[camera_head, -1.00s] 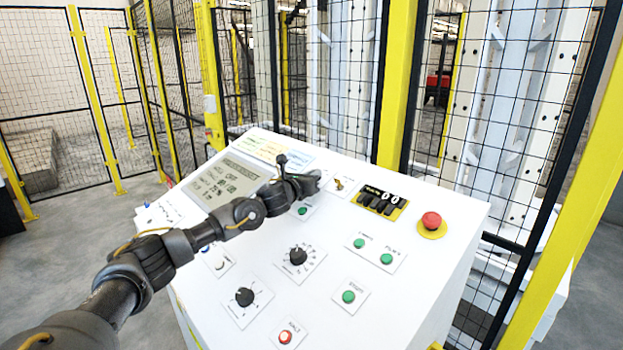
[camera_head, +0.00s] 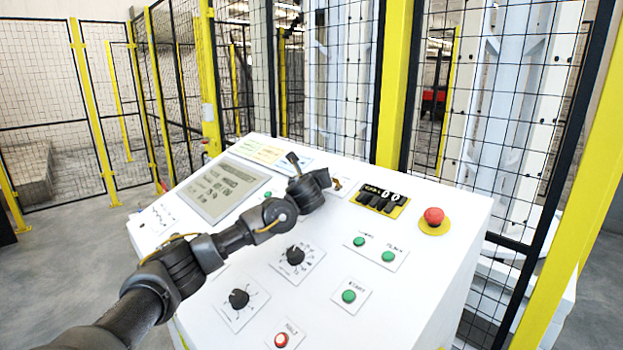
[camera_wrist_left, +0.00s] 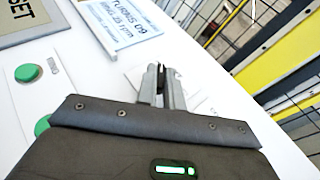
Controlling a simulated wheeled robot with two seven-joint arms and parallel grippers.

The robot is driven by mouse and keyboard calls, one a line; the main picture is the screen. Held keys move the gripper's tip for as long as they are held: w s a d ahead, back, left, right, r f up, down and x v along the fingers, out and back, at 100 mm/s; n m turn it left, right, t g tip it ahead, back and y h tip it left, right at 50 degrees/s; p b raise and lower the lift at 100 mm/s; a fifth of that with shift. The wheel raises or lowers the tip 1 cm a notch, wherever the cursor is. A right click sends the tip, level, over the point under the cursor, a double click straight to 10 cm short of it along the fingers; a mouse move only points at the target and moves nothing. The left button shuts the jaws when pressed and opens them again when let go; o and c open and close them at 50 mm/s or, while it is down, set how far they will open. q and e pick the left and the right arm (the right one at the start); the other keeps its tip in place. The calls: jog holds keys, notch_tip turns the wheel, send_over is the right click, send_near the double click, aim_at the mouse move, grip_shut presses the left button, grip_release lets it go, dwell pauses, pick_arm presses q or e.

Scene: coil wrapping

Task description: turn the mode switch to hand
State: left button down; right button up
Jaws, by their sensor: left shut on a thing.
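The mode switch sits on a small white plate (camera_head: 348,186) on the sloped panel, left of the black-and-yellow counter. A bit of its brass colour shows beside my left gripper (camera_head: 329,181), which covers most of it. In the left wrist view my left gripper (camera_wrist_left: 162,82) points down at the panel, its two fingers close together around the switch's narrow dark handle. The fingers hide most of the handle, so I cannot read its position or labels. The white plate (camera_wrist_left: 202,104) shows behind the fingers. My right gripper is out of view.
The white console (camera_head: 455,215) carries a grey display (camera_head: 222,188), a counter (camera_head: 381,200), a red emergency button (camera_head: 433,217), two black knobs (camera_head: 294,255) and several green buttons (camera_head: 349,296). Yellow-framed mesh fencing (camera_head: 395,85) stands behind it.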

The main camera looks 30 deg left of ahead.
pick_arm(q)
jog(key=shift+f, duration=0.25)
jog(key=c, duration=1.5)
grip_release()
jog(key=shift+d, duration=0.15)
jog(key=shift+w+a, duration=0.1)
jog(key=shift+a, duration=0.15)
jog(key=shift+s+d+b, duration=0.25)
jog(key=shift+s+b, duration=0.05)
jog(key=shift+s, duration=0.15)
jog(key=b+v, duration=0.2)
jog(key=v, duration=0.6)
jog(key=shift+s+d, duration=0.15)
jog(key=shift+s, duration=0.05)
jog(key=shift+s+d+r+b, duration=0.2)
jog(key=shift+s+d+b, duration=0.1)
jog(key=shift+s, duration=0.3)
jog(key=shift+a, duration=0.1)
